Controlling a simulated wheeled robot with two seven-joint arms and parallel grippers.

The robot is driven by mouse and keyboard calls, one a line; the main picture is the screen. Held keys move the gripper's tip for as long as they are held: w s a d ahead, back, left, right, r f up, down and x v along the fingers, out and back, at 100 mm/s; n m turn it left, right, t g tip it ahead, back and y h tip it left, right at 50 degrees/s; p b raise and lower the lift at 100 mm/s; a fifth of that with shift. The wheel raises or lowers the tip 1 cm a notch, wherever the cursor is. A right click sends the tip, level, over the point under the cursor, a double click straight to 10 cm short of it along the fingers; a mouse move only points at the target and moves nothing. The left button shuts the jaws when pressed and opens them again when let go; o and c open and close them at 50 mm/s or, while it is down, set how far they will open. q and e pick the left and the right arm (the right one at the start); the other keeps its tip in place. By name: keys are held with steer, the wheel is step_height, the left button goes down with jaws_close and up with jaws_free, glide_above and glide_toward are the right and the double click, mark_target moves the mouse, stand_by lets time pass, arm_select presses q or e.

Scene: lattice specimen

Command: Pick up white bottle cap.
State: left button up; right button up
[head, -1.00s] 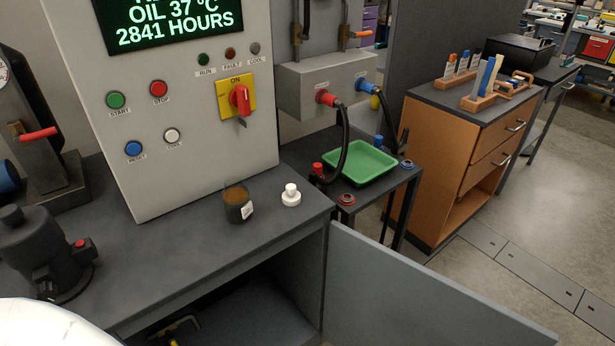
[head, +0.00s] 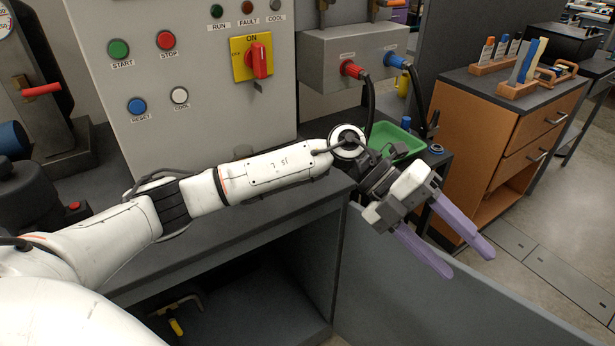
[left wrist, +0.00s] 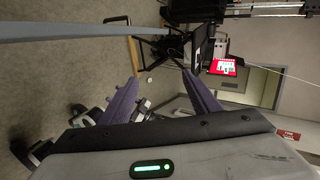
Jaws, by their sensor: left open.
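The white bottle cap is not clearly visible now. In the earlier head view, a small white capped piece stands on the dark counter (head: 225,245), right of a dark cup; my left arm now covers that spot. My left gripper (head: 466,262) is open and empty, with purple fingers spread. It is past the counter's right end, above the open cabinet door, and points down to the right. The fingers also show in the left wrist view (left wrist: 160,78), with floor between them. A tiny white spot on that floor is too small to identify. My right gripper is not in view.
The grey cabinet door (head: 470,295) stands open below my gripper. Beyond my wrist is a green tray (head: 405,143) on a small table, near red and blue cable plugs. The control panel (head: 190,60) rises behind the counter. Open floor lies to the right.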

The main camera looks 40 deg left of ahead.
arm_select(q)
steer(key=w+a+r+n+y+b, duration=0.1)
steer(key=a+y, duration=0.3)
steer(key=a, duration=0.7)
steer(key=w+a+r+n+t+y+b, duration=0.1)
steer(key=a+y, duration=0.4)
steer(key=a, duration=0.6)
steer(key=w+a+r+n+t+y+b, duration=0.1)
steer(key=w+a+y, duration=0.3)
steer(key=a, duration=0.7)
steer(key=shift+w+a+r+n, duration=0.15)
steer(key=shift+w+r+n, duration=0.15)
steer(key=shift+w+r, duration=0.3)
steer(key=shift+w+f, duration=0.25)
steer(key=shift+f, duration=1.25)
steer(key=shift+w+f, duration=0.2)
steer(key=shift+f, duration=1.3)
steer(key=shift+c, duration=0.4)
steer(key=c, duration=1)
